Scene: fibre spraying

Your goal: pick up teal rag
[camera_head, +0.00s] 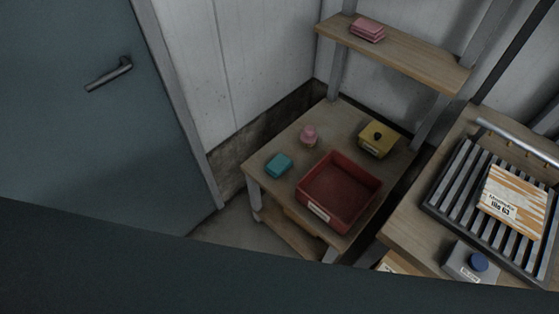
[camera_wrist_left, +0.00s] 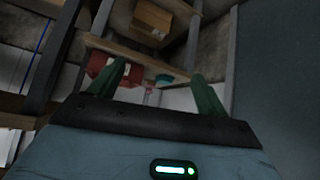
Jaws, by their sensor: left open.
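The teal rag (camera_head: 278,165) is a small folded block. It lies at the left corner of a small wooden table (camera_head: 262,151), beside a red tray. In the left wrist view a small teal patch (camera_wrist_left: 164,79), apparently the rag, shows between the fingers but farther off. My left gripper (camera_wrist_left: 158,72) has its two green fingers spread wide, with nothing held between them. It is not seen in the head view. My right gripper is in neither view.
A shelf (camera_head: 418,58) with pink cloths (camera_head: 367,30) hangs above. A right-hand bench holds a slatted rack (camera_head: 462,185) and a grey container (camera_head: 468,263). A door (camera_head: 75,120) stands left.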

